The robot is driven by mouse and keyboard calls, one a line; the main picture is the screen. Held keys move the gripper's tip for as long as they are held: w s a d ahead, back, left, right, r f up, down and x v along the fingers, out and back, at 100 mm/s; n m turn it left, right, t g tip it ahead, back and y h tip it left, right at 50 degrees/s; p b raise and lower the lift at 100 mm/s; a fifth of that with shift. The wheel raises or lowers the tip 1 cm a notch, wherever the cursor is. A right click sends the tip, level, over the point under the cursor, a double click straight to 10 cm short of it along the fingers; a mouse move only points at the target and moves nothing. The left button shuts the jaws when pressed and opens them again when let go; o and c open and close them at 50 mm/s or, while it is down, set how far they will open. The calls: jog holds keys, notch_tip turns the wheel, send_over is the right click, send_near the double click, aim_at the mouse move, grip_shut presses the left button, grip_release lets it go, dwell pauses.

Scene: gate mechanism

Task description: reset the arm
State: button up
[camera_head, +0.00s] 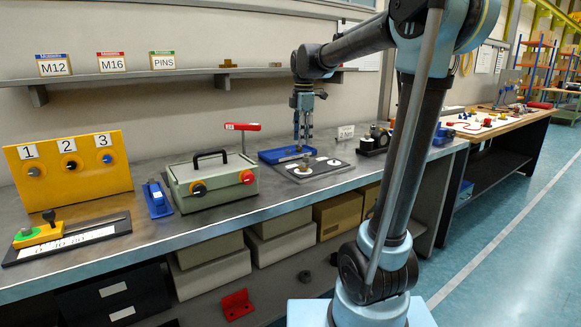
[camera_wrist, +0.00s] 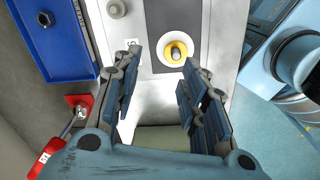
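My gripper (camera_head: 303,147) hangs pointing down over the workbench in the head view, near a blue tray (camera_head: 272,155) and a dark board (camera_head: 320,171) with white discs. In the wrist view my gripper (camera_wrist: 160,88) is open, its two padded fingers well apart with nothing between them. Ahead of the fingertips is a knob with a yellow ring (camera_wrist: 175,51) on a pale disc on a dark panel. A grey round knob (camera_wrist: 116,8) is at the top. My arm reaches across the head view from the right. Contact between the fingertips and the board cannot be told.
A yellow numbered panel (camera_head: 75,192) and a blue block (camera_head: 157,198) are further left. A shelf (camera_head: 180,75) runs behind. Floor (camera_head: 520,230) is clear at right.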

jog(key=s+d+f+m, duration=0.4)
jog(key=s+d+m, duration=0.1)
jog(key=s, duration=0.2)
jog(key=s+d+f+m, duration=0.4)
jog(key=s+d, duration=0.1)
jog(key=s, duration=0.2)
jog(key=s+d+f+m+t, duration=0.1)
jog(key=s+d+f+m, duration=0.1)
jog(key=s+f+m, duration=0.4)
jog(key=s+d+f+m, duration=0.3)
jog(key=s+f+m, duration=0.2)
jog(key=s+f, duration=0.3)
jog(key=shift+s+f+m+t, duration=0.15)
jog(key=shift+f+m+t, duration=0.25)
jog(key=shift+f, duration=0.35)
jog(key=shift+w+f, duration=0.2)
jog(key=shift+w, duration=0.2)
